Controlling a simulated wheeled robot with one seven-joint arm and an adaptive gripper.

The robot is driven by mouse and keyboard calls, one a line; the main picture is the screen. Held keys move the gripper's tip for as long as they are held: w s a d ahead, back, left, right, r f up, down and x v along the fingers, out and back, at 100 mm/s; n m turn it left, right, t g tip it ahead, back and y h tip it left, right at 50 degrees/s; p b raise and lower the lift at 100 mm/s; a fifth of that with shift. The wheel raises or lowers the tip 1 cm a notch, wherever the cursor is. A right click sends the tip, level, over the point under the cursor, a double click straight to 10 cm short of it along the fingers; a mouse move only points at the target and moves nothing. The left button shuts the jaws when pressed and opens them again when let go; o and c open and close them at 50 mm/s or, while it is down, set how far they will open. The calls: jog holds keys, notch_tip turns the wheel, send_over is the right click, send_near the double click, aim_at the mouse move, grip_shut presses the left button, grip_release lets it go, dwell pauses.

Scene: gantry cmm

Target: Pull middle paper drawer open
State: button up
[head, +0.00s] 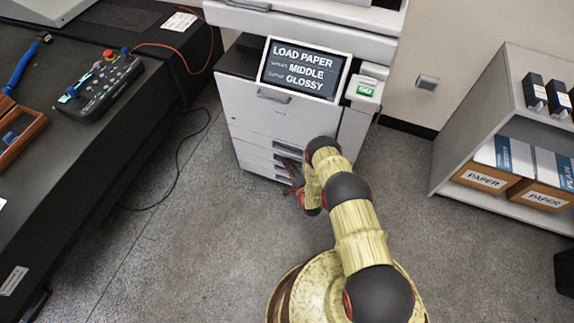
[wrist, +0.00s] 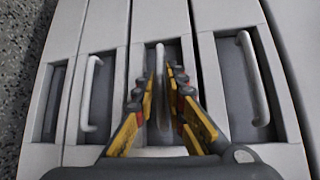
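The grey-white printer (head: 262,122) stands at the back, with several drawer fronts low on its face. In the wrist view, three drawer fronts with bar handles lie side by side. The middle drawer's front (wrist: 142,62) has its handle (wrist: 160,60) between the fingers of my gripper (wrist: 163,82). The fingers are open on either side of that handle, with a small gap showing at each side. The drawer looks shut, flush with its neighbours. In the head view my gripper (head: 296,186) is at the lower drawers, partly hidden by my arm.
A neighbouring handle (wrist: 255,78) is to the right and another handle (wrist: 91,93) to the left. The printer screen (head: 304,70) reads load paper, middle, glossy. A shelf (head: 465,125) with paper boxes stands right; a dark bench (head: 150,85) left. Floor before the printer is clear.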

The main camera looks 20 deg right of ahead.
grip_shut()
dwell(0.5)
